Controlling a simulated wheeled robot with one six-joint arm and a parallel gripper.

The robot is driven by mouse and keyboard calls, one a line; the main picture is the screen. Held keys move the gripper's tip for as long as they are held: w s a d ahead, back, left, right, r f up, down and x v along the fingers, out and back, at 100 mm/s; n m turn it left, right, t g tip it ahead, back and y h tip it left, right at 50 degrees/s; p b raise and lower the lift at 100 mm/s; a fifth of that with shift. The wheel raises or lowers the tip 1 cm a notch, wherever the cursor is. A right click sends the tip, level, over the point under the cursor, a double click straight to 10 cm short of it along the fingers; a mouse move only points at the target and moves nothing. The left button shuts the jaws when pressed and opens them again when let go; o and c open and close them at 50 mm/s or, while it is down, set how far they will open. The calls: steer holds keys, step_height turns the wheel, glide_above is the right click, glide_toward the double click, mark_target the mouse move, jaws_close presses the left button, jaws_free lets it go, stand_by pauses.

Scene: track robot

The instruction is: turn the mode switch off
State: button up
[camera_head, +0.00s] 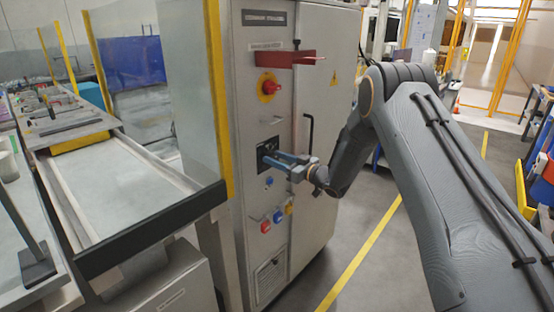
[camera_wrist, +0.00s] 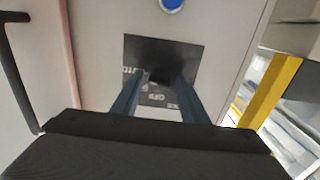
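The mode switch's black plate (camera_head: 267,144) is on the front of the grey cabinet, below the red knob. In the wrist view the plate (camera_wrist: 190,48) carries white lettering, part of it reading "OFF", beside and between the fingers. My gripper (camera_head: 271,157) is right at the plate, its blue fingers pointing at it. In the wrist view my gripper (camera_wrist: 161,82) has its two fingers apart, with the tips at the dark middle of the plate. The switch handle blends into the dark there. I cannot tell its angle or whether the fingers touch it.
A red knob on yellow (camera_head: 268,87) and a red bar (camera_head: 290,58) sit above the switch. A blue button (camera_wrist: 172,4) and small red and blue sockets (camera_head: 266,225) are below it. A door handle (camera_head: 309,130) stands out at right. A glass-fenced conveyor (camera_head: 120,190) is left.

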steer(key=shift+d, duration=0.1)
steer(key=c, duration=0.8)
steer(key=shift+o, duration=0.2)
steer(key=shift+n+b, duration=0.4)
steer(key=shift+b, duration=0.05)
steer(key=n+b, duration=1.9)
steer(key=b, duration=0.1)
steer(key=o, duration=1)
steer(key=shift+c, duration=0.2)
steer(key=shift+r, duration=0.1)
